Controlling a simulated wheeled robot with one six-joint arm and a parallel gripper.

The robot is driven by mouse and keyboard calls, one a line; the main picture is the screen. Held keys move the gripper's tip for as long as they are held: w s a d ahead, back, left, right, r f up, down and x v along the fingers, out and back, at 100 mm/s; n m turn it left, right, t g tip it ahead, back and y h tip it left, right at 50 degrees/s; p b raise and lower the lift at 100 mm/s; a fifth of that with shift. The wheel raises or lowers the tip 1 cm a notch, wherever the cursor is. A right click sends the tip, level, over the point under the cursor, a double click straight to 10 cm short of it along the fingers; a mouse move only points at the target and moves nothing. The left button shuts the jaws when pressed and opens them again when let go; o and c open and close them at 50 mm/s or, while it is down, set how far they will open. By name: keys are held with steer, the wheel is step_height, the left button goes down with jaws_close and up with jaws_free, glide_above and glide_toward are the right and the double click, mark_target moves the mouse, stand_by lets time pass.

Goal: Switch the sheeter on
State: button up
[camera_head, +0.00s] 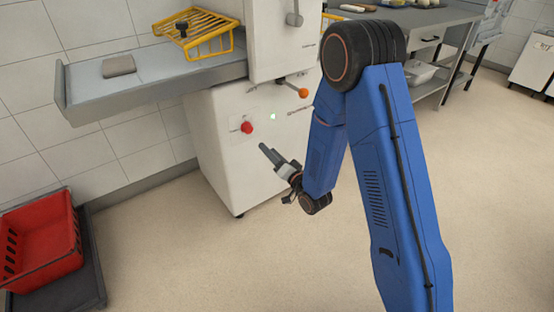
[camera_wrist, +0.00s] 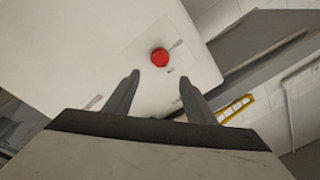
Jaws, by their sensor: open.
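The sheeter is a white machine (camera_head: 215,130) with a grey side table (camera_head: 150,82). On its front are a red round button (camera_head: 247,127), a small pale green button or light (camera_head: 272,117) to its right, and an orange-knobbed lever (camera_head: 302,92) above. My gripper (camera_head: 264,149) is in front of the lower panel, below and right of the red button. In the wrist view the red button (camera_wrist: 159,57) lies beyond and between my open fingers (camera_wrist: 157,88), apart from them. Nothing is between the fingers. The green one cannot be made out in the wrist view.
A yellow wire guard (camera_head: 205,32) and a grey block (camera_head: 118,66) are on the sheeter's table. A red crate (camera_head: 40,240) stands on a dark base at the lower left. A steel worktable (camera_head: 400,20) is behind my arm. The floor before the sheeter is clear.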

steer(key=shift+v, duration=2.05)
steer(key=shift+r, duration=0.1)
steer(key=w+d+r+n+g+h, duration=0.1)
steer(key=d+r+g+h, duration=0.1)
steer(key=d+r+h, duration=0.45)
steer(key=s+d+r+g+h, duration=0.25)
steer(key=s+d+r, duration=0.4)
steer(key=d, duration=0.45)
steer(key=s+d+r+g, duration=0.1)
steer(key=s+d+g, duration=0.1)
steer(key=s, duration=0.8)
steer(key=s+d+r+n+g+h, duration=0.1)
steer(key=s+d+r+g, duration=0.1)
steer(key=s, duration=0.9)
steer(key=s+d+r+g, duration=0.2)
steer(key=s+d, duration=0.2)
steer(key=s, duration=0.7)
steer(key=shift+s+d+g+h, duration=0.2)
steer(key=shift+d+g+h, duration=0.15)
steer(key=shift+h, duration=0.05)
